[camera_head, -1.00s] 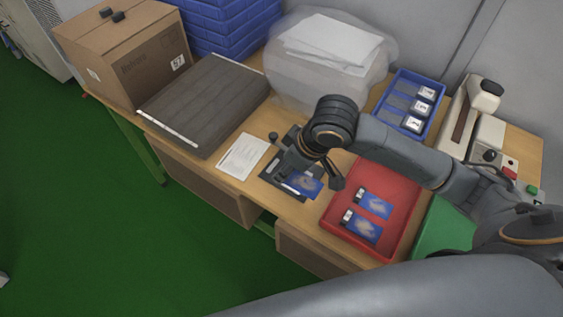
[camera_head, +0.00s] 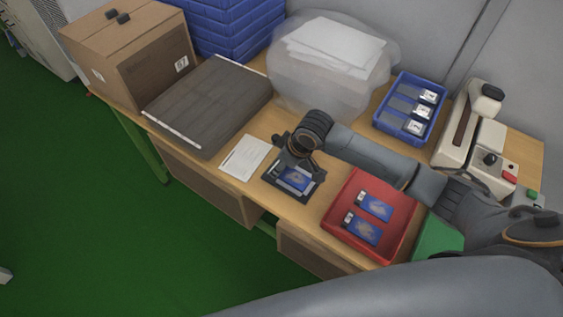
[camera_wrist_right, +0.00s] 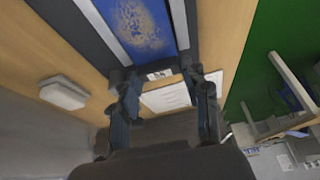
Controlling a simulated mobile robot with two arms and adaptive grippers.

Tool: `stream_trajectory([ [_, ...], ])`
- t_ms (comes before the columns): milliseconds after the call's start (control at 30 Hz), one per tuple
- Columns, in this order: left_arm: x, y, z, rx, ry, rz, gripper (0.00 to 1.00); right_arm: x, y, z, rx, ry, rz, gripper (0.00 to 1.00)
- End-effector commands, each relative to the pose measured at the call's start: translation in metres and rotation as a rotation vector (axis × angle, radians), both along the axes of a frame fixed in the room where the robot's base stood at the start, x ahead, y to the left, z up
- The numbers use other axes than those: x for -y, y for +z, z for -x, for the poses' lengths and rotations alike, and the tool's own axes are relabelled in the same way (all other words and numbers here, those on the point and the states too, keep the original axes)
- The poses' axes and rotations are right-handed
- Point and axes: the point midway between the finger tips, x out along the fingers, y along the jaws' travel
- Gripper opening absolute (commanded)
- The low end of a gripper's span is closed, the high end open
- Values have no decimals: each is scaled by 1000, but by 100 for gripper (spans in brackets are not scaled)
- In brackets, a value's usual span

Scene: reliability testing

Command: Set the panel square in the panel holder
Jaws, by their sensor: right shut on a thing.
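A blue panel (camera_head: 295,179) with a tan speckled patch lies at the dark panel holder (camera_head: 302,197) on the wooden table. In the right wrist view the panel (camera_wrist_right: 140,24) lies between two light rails and looks roughly parallel to them. My right gripper (camera_wrist_right: 163,76) is shut on the panel's near end, where a small white label shows. In the head view the right gripper (camera_head: 284,166) is at the holder's back left side, partly hidden by its own wrist. Whether the panel is fully seated cannot be told. My left gripper is out of view.
A red tray (camera_head: 338,232) with two more blue panels stands right of the holder. A white sheet (camera_head: 246,157) lies left of it. A blue bin (camera_head: 384,126), a clear bag-like container (camera_head: 300,85) and a beige machine (camera_head: 458,145) stand behind.

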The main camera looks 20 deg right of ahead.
Motion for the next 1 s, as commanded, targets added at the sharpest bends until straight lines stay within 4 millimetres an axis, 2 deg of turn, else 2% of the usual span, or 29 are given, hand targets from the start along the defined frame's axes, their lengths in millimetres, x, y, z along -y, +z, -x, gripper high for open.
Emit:
stream_trajectory([
  [233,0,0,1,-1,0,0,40,0,-2,0,-1,-1,-1,20],
  [267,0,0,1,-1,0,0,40,0,-3,0,-1,-1,-1,48],
  [300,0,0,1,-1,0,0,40,0,-2,0,0,0,0,56],
  [667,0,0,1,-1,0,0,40,0,1,0,1,0,-1,56],
  [767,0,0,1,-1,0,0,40,3,11,2,2,1,0,56],
  [1000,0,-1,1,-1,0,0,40,14,57,17,4,1,0,56],
])
